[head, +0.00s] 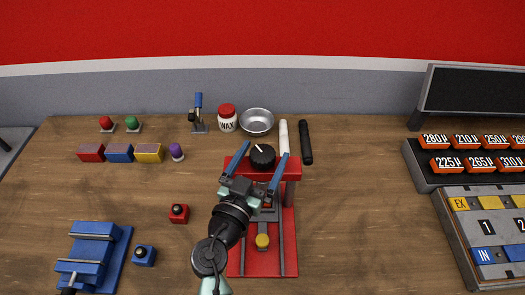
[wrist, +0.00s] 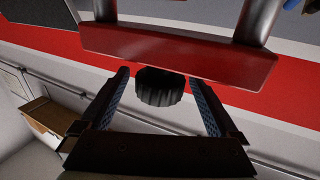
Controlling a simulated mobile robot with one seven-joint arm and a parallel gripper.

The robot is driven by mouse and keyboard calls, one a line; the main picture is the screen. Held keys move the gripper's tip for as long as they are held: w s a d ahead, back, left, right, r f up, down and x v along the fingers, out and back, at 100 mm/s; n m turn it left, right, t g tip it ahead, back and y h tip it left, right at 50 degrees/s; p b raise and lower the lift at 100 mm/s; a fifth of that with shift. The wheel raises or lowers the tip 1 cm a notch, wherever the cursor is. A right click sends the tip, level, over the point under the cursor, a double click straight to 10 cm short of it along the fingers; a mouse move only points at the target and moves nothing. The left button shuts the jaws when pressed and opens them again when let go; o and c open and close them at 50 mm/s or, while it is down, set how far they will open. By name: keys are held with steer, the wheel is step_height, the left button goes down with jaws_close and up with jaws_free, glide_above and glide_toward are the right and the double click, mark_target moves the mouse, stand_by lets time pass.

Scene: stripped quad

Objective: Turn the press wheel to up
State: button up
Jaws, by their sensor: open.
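The press (head: 240,262) is a red frame with a red crossbar, standing on the wooden table. Its wheel is a black ribbed knob (head: 263,159) on the crossbar, with a white mark that points to the upper left in the head view. My gripper (head: 266,150) is open, with one blue-padded finger on each side of the wheel. In the wrist view the wheel (wrist: 160,88) sits between the fingertips (wrist: 160,78) with a gap on both sides. The red crossbar (wrist: 180,55) shows beyond it. My arm hides part of the press base.
A white rod (head: 283,137) and a black rod (head: 306,142) lie just behind the press. A metal bowl (head: 257,121) and a wax jar (head: 227,119) stand at the back. A blue vise (head: 95,250) is at front left.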

steer(key=shift+w, duration=0.1)
steer(key=c, duration=1.4)
steer(key=shift+o, duration=0.2)
